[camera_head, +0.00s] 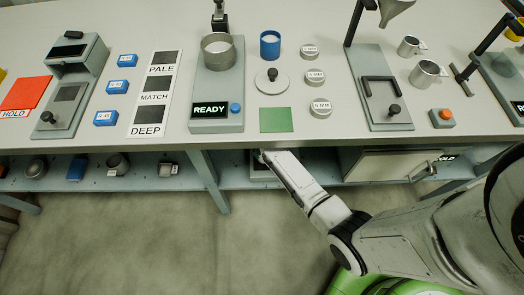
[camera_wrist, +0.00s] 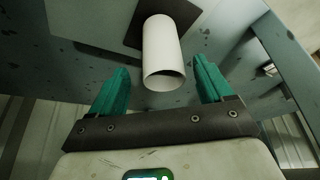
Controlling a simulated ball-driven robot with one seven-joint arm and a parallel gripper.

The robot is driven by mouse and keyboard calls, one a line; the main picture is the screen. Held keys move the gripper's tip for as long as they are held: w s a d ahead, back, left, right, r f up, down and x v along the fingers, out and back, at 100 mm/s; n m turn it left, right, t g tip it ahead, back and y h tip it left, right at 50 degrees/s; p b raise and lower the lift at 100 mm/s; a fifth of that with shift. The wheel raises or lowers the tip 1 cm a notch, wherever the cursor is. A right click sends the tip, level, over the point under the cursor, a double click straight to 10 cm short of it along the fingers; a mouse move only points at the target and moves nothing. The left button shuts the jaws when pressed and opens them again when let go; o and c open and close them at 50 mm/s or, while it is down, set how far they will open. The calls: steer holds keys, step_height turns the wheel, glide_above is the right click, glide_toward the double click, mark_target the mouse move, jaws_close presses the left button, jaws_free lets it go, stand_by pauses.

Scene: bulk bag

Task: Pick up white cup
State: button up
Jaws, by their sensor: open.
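In the wrist view a plain white cup (camera_wrist: 165,42) shows between and slightly beyond my fingers, its open rim facing the camera. Its far end meets a dark square patch (camera_wrist: 133,36) on a grey surface. My gripper (camera_wrist: 160,72) is open, its green fingers on either side of the cup with a visible gap to each. In the head view my gripper (camera_head: 262,156) reaches under the front edge of the bench, near the lower shelf. The white cup cannot be made out there; the bench edge and my arm cover that spot.
The bench (camera_head: 345,146) overhangs the lower shelf (camera_head: 228,176). Several small vessels sit on the shelf's left part. A READY scale (camera_head: 217,85) and a blue cup (camera_head: 270,45) stand above.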

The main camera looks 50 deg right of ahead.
steer(key=x, duration=0.2)
steer(key=b+x, duration=0.1)
steer(key=x, duration=0.2)
steer(key=shift+w+a+f, duration=0.15)
steer(key=shift+w+f, duration=0.05)
steer(key=shift+f, duration=0.1)
steer(key=c, duration=1)
steer(key=shift+c, duration=0.3)
steer(key=shift+r, duration=0.1)
